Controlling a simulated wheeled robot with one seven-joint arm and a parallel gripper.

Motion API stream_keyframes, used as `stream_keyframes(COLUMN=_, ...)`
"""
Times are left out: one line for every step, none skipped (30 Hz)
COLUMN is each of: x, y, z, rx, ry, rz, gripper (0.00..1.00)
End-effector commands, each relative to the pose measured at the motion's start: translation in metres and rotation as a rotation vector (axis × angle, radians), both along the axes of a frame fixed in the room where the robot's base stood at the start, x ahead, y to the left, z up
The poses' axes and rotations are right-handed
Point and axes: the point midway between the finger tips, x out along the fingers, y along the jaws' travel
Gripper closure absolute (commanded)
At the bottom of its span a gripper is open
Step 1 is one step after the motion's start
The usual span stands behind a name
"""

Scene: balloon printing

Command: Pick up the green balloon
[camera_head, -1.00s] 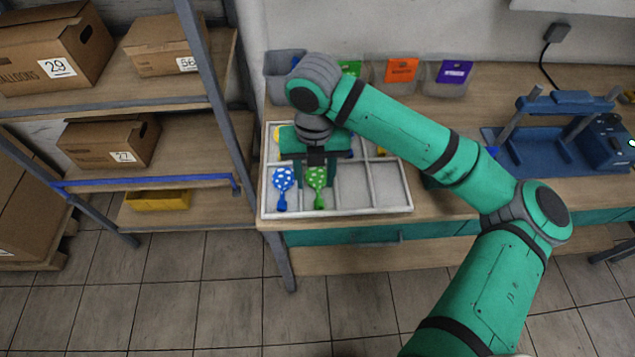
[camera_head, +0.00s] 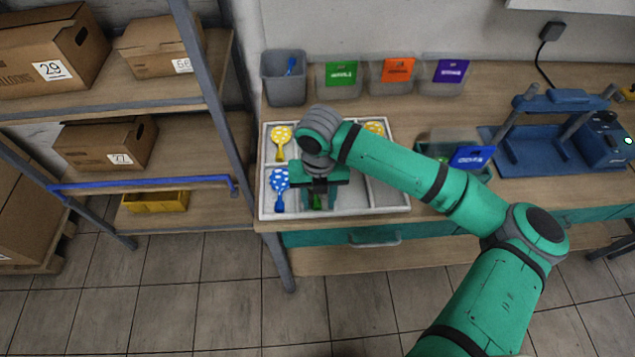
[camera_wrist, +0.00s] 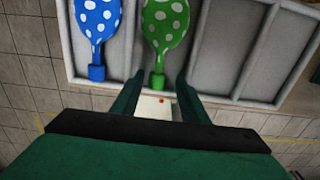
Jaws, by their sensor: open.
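The green balloon with white dots lies in a front compartment of the white tray (camera_head: 391,197). In the wrist view the green balloon (camera_wrist: 166,22) lies ahead of my gripper (camera_wrist: 158,84), with its neck end between and just beyond the fingertips. The fingers are apart and nothing is between them but the neck's near end. In the head view my gripper (camera_head: 318,198) is over that compartment and hides most of the balloon; only a bit of green shows. The blue dotted balloon (camera_head: 279,188) lies in the compartment to the left and also shows in the wrist view (camera_wrist: 97,20).
Yellow dotted balloons (camera_head: 281,141) lie in the tray's back row. Behind it stand a grey bin (camera_head: 284,85) and clear bins with green, orange and purple labels. A box with a blue label (camera_head: 472,157) and a blue press (camera_head: 540,150) stand right. Shelves stand left.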

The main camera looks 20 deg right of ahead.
Motion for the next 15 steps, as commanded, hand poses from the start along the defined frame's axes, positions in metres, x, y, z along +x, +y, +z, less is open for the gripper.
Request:
stream_keyframes(x=0.0001, y=0.0017, z=-0.0013, rx=0.0, ry=0.002, rz=0.004, gripper=0.58)
stream_keyframes(x=0.0004, y=0.0025, z=-0.0013, rx=-0.001, ry=0.001, rz=0.005, gripper=0.58)
stream_keyframes(x=0.0006, y=0.0033, z=-0.0012, rx=-0.001, ry=0.001, rz=0.007, gripper=0.58)
stream_keyframes(x=0.0006, y=0.0036, z=-0.0012, rx=-0.001, ry=0.001, rz=0.007, gripper=0.58)
stream_keyframes(x=0.0006, y=0.0035, z=-0.0011, rx=-0.001, ry=0.001, rz=0.007, gripper=0.58)
stream_keyframes(x=0.0005, y=0.0031, z=-0.001, rx=-0.001, ry=0.001, rz=0.006, gripper=0.58)
stream_keyframes(x=0.0005, y=0.0025, z=-0.001, rx=-0.001, ry=0.001, rz=0.005, gripper=0.65)
stream_keyframes(x=0.0003, y=0.0019, z=-0.0009, rx=-0.001, ry=0.001, rz=0.004, gripper=0.72)
stream_keyframes(x=0.0001, y=0.001, z=-0.0009, rx=-0.001, ry=0.001, rz=0.002, gripper=0.82)
stream_keyframes(x=-0.0001, y=0.0003, z=-0.0009, rx=-0.001, ry=0.001, rz=0.001, gripper=0.89)
stream_keyframes(x=-0.0003, y=-0.0002, z=-0.0008, rx=-0.001, ry=0.001, rz=-0.001, gripper=0.93)
stream_keyframes(x=-0.0005, y=-0.001, z=-0.0008, rx=-0.001, ry=0.001, rz=-0.002, gripper=0.93)
stream_keyframes(x=-0.0006, y=-0.0014, z=-0.0008, rx=-0.001, ry=0.001, rz=-0.003, gripper=0.93)
stream_keyframes(x=-0.0007, y=-0.0018, z=-0.0007, rx=-0.001, ry=0.001, rz=-0.004, gripper=0.93)
stream_keyframes(x=-0.0008, y=-0.0021, z=-0.0007, rx=-0.001, ry=0.001, rz=-0.004, gripper=0.93)
